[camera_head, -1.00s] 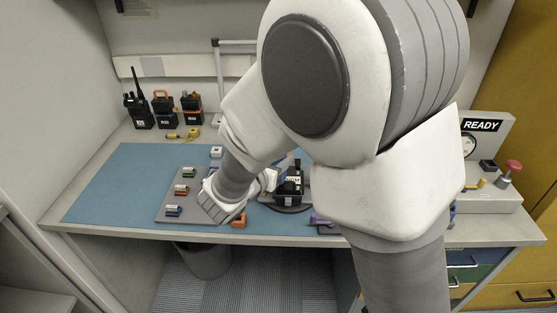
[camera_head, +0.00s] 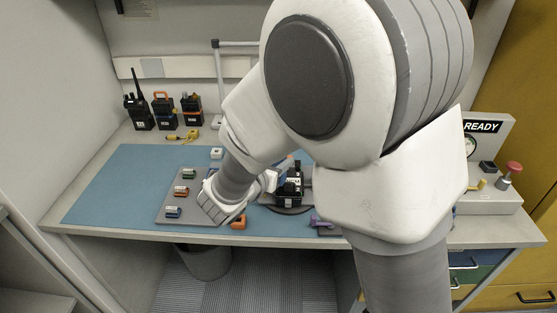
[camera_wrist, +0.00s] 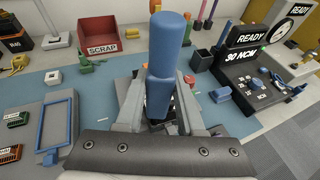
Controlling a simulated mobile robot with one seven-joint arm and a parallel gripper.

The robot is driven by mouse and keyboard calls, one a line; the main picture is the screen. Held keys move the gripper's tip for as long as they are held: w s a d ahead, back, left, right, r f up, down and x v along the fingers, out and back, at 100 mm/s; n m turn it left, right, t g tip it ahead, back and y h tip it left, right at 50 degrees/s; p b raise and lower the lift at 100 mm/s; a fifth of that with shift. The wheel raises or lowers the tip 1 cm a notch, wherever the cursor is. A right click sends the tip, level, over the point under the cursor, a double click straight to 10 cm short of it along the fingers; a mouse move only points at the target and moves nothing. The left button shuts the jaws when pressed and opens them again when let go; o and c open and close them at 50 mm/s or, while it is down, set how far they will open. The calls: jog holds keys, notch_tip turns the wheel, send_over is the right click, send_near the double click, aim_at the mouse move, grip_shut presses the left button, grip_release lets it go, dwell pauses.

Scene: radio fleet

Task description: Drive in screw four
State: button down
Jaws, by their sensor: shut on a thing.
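My gripper (camera_wrist: 160,105) is shut on a blue screwdriver-like tool (camera_wrist: 168,55), its thick handle upright between the fingers. The tool's lower end and tip are hidden by the handle, the fingers and my wrist. In the head view, the gripper (camera_head: 270,181) is beside a dark radio body (camera_head: 291,187) seated in a round-based holder on the blue mat. I cannot make out screw four or any screw head, nor tell whether the tool touches one.
A grey tray (camera_head: 173,192) with small coloured parts lies left of the holder. Radios (camera_head: 140,110) stand at the back left. The mat's left part is clear.

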jog(key=shift+r+p, duration=1.65)
jog(key=shift+r, duration=0.8)
